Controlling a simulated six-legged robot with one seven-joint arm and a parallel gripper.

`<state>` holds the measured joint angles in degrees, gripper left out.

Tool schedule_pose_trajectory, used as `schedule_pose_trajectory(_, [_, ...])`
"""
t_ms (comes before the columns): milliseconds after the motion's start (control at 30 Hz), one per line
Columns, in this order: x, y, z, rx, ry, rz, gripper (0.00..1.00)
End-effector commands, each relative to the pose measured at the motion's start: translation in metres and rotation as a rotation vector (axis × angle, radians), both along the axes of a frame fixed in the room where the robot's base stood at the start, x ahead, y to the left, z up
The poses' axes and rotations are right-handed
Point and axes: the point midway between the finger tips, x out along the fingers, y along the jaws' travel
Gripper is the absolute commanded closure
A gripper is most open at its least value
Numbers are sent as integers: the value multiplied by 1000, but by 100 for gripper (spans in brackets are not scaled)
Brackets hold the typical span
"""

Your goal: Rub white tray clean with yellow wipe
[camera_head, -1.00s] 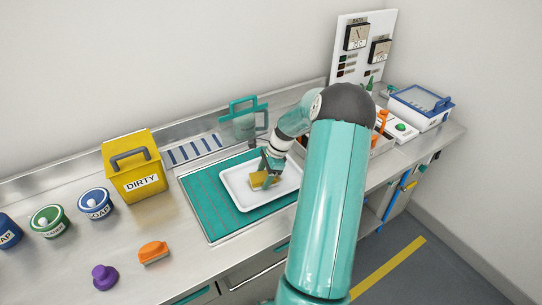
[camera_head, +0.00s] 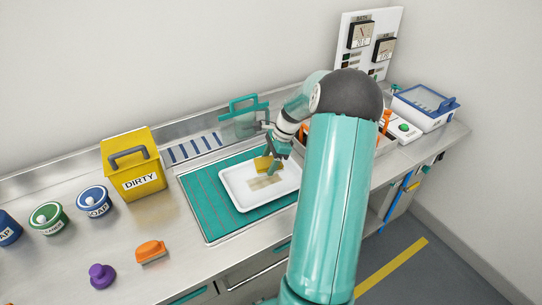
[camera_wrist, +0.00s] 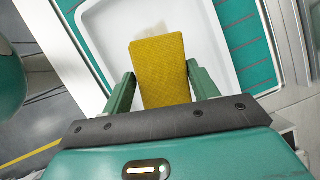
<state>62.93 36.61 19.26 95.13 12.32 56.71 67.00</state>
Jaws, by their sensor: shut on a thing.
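The white tray (camera_head: 235,187) lies on a teal mat on the steel counter. It also shows in the wrist view (camera_wrist: 214,50). A brownish stain (camera_head: 266,182) marks the tray's middle, and part of it shows beyond the wipe in the wrist view (camera_wrist: 152,31). My gripper (camera_head: 272,158) is over the back right part of the tray. It is shut on the yellow wipe (camera_wrist: 160,68), which sits between the two green fingers. In the head view the wipe (camera_head: 263,163) is just behind the stain; whether it touches the tray I cannot tell.
The teal mat (camera_head: 201,202) has bare room left of the tray. A yellow DIRTY bin (camera_head: 135,165) stands further left, with soap tubs (camera_head: 93,201), an orange brush (camera_head: 151,252) and a purple knob (camera_head: 102,276). A teal upright frame (camera_head: 237,128) stands behind; a blue-rimmed bin (camera_head: 424,106) is far right.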

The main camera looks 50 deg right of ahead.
Motion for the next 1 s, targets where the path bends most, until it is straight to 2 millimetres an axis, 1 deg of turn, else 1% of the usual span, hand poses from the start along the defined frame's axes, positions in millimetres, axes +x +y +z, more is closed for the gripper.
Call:
schedule_pose_trajectory(133, [1, 2, 14, -2, -1, 4, 74])
schedule_pose_trajectory(300, [1, 2, 21, -1, -1, 5, 74])
schedule_pose_trajectory(1000, [1, 1, 21, 0, 0, 1, 74])
